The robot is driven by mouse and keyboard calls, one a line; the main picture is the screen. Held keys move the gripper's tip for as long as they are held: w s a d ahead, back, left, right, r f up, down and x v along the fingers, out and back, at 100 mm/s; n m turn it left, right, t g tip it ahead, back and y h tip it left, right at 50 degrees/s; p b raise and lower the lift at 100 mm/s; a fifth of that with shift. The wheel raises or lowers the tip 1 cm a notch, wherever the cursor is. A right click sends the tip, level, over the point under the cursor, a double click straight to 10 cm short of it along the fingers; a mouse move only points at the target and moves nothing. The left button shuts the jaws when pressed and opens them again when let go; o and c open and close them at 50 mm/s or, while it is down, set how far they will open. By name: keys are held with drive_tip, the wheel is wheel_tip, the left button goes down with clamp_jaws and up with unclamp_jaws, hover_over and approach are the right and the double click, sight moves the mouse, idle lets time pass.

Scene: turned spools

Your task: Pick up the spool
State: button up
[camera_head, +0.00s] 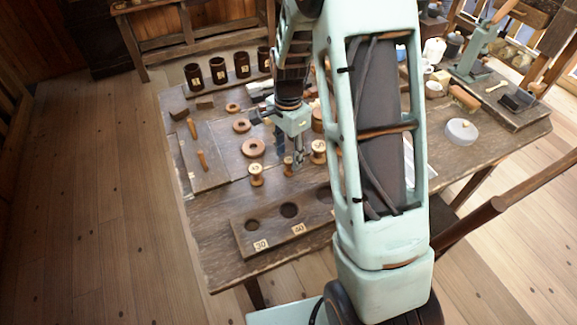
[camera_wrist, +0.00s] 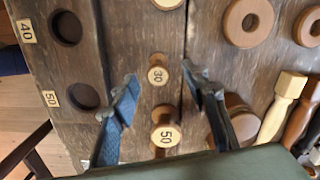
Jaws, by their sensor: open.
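Several turned wooden spools stand upright on the table. The small spool marked 30 (camera_wrist: 158,74) shows between my gripper's fingers in the wrist view, with space on both sides; it also shows in the head view (camera_head: 288,166). My gripper (camera_wrist: 162,84) is open and points down, close above the spools in the head view (camera_head: 295,162). The larger spool marked 50 (camera_wrist: 165,136) stands beside the 30 one, and shows in the head view (camera_head: 318,147). Another spool (camera_head: 256,178) stands to the left. I cannot tell how high the fingertips are above the small spool.
A board (camera_head: 280,241) with round holes labelled 30 and 40 lies at the near edge; the wrist view shows its 50 hole. Wooden rings (camera_head: 253,147) lie behind the spools. Dark cups (camera_head: 218,71) line the far left. My arm hides the table's middle right.

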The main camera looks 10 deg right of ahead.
sight(288, 160)
wheel_tip(288, 160, down, 4)
drive_tip(key=shift+s+a+r, duration=0.1)
drive_tip(key=shift+s, duration=0.05)
drive_tip(key=c, duration=0.9)
drive_tip(key=shift+c, duration=0.2)
drive_tip(key=shift+r, duration=0.15)
